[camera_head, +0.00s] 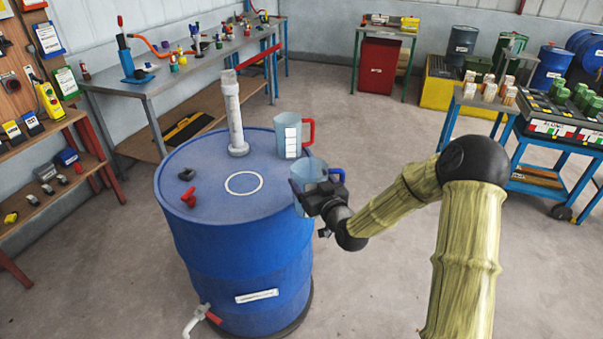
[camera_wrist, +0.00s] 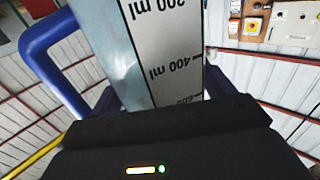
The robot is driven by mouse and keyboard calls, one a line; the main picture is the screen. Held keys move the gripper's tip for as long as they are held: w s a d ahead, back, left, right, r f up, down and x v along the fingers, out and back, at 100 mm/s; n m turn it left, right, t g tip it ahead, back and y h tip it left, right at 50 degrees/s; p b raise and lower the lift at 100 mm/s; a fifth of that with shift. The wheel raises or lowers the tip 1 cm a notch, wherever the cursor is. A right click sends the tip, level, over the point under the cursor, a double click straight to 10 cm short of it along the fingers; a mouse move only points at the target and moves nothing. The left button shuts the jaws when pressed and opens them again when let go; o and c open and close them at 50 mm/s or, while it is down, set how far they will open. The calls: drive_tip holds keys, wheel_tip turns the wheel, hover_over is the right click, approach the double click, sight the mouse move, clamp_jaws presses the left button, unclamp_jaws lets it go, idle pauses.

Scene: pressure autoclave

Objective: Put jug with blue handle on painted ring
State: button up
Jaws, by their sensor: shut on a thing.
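The jug with the blue handle (camera_head: 309,172) is at the right edge of the blue drum's top in the head view, its handle pointing right. My gripper (camera_head: 318,197) is shut on this jug from the near side and hides its lower part. In the wrist view the jug (camera_wrist: 125,50) fills the middle, with its measuring scale toward the camera and the blue handle at left. I cannot tell whether its base touches the drum. The painted ring (camera_head: 244,174), a white circle on the drum top, is empty and lies left of the jug.
A jug with a red handle (camera_head: 288,141) stands behind the held jug. A red valve piece (camera_head: 189,197) and a dark fitting (camera_head: 186,174) sit left of the ring.

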drive_tip(key=s+d+f+m+h, duration=0.1)
drive_tip(key=d+f, duration=0.3)
drive_tip(key=f, duration=0.4)
drive_tip(key=s+d+f+m+t+h, duration=0.1)
drive_tip(key=s+d+f+m+h, duration=0.1)
drive_tip(key=f, duration=0.6)
drive_tip(key=s+d+f+m+h, duration=0.2)
drive_tip(key=s+d+f+h, duration=0.2)
drive_tip(key=d+f, duration=0.3)
wheel_tip(320, 180, down, 2)
drive_tip(key=shift+d+t+h, duration=0.3)
drive_tip(key=shift+d, duration=0.05)
drive_tip(key=shift+a, duration=0.25)
